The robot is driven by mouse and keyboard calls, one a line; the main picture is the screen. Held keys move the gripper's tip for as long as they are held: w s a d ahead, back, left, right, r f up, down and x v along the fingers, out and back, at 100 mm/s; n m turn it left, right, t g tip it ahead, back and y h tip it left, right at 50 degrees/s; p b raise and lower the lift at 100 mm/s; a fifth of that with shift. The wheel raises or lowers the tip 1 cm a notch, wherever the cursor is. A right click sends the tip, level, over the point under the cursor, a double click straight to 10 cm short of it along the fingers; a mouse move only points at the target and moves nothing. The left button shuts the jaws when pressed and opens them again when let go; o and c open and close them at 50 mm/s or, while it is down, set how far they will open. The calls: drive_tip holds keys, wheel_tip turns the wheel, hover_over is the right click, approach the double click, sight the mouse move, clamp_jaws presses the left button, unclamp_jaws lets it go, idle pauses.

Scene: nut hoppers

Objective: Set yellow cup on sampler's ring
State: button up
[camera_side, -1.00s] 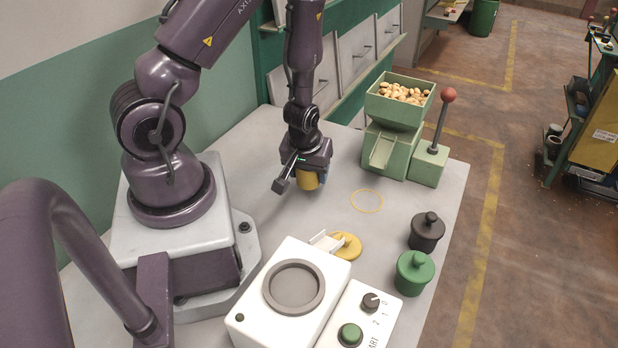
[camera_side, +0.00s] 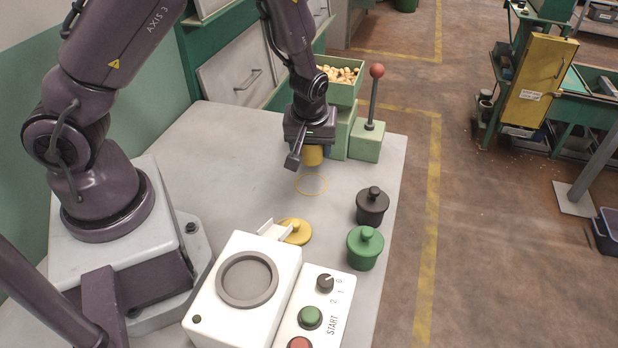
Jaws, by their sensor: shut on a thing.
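The yellow cup (camera_side: 313,157) hangs under my gripper (camera_side: 311,146), which is shut on it. Much of the cup is hidden by the gripper. A thin yellow ring (camera_side: 312,194) is marked on the table just below the cup in the picture. The cup seems to be above the table, but its exact height is hard to tell. A white machine (camera_side: 213,288) in front has a round grey ring (camera_side: 232,299) on its top. A yellow lid with a knob (camera_side: 295,232) lies on the table beside this machine.
A green hopper of nuts (camera_side: 346,94) stands close behind my gripper, with a red-knobbed lever (camera_side: 373,100) beside it. A lidded black pot (camera_side: 372,208) and a lidded green pot (camera_side: 364,250) stand near the table's right edge. A control box (camera_side: 323,318) is in front.

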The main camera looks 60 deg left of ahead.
sight(312, 180)
drive_tip(key=shift+f, duration=3.55)
drive_tip(key=shift+f, duration=0.15)
drive_tip(key=shift+f, duration=0.15)
drive_tip(key=o, duration=1.1)
drive_tip(key=shift+c, duration=0.2)
drive_tip(key=shift+w, duration=0.1)
